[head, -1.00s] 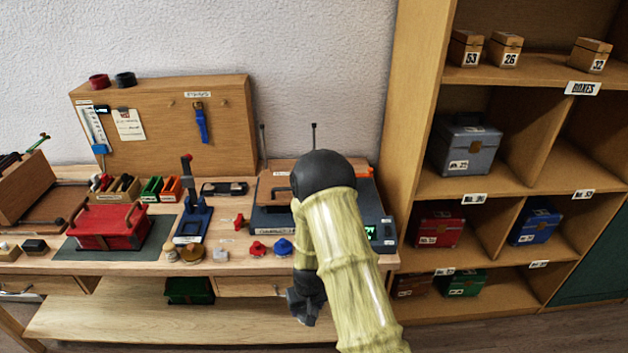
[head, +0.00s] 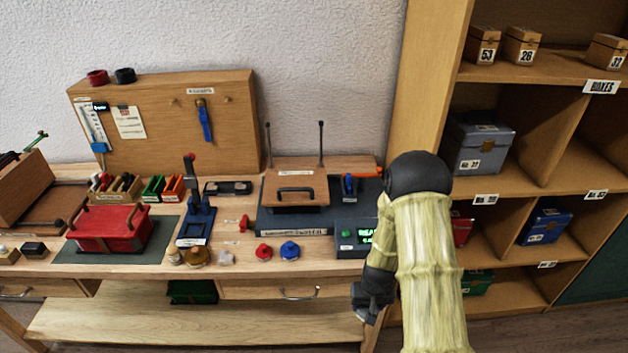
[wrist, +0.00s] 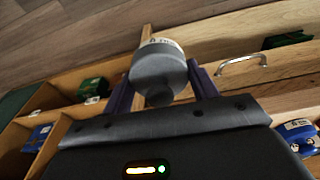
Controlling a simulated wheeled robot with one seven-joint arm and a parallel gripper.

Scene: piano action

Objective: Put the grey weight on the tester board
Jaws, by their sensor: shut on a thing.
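My gripper (head: 370,298) hangs in front of the bench's front edge, low and right of the tester. In the wrist view my gripper (wrist: 160,84) is shut on the grey weight (wrist: 158,68), a round grey cylinder with a white label band. The weight is not clearly visible in the head view. The dark tester (head: 280,222) stands on the bench, with a wooden board (head: 330,185) bearing a black handle on top. A lit green display (head: 368,238) sits at its right end, partly behind my arm.
Red (head: 264,252) and blue (head: 290,250) knobbed pieces lie in front of the tester. A blue stand (head: 195,222) and a red box (head: 108,228) are further left. A wooden shelf unit (head: 425,85) with boxes rises at the right. A drawer handle (head: 299,295) juts below the bench top.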

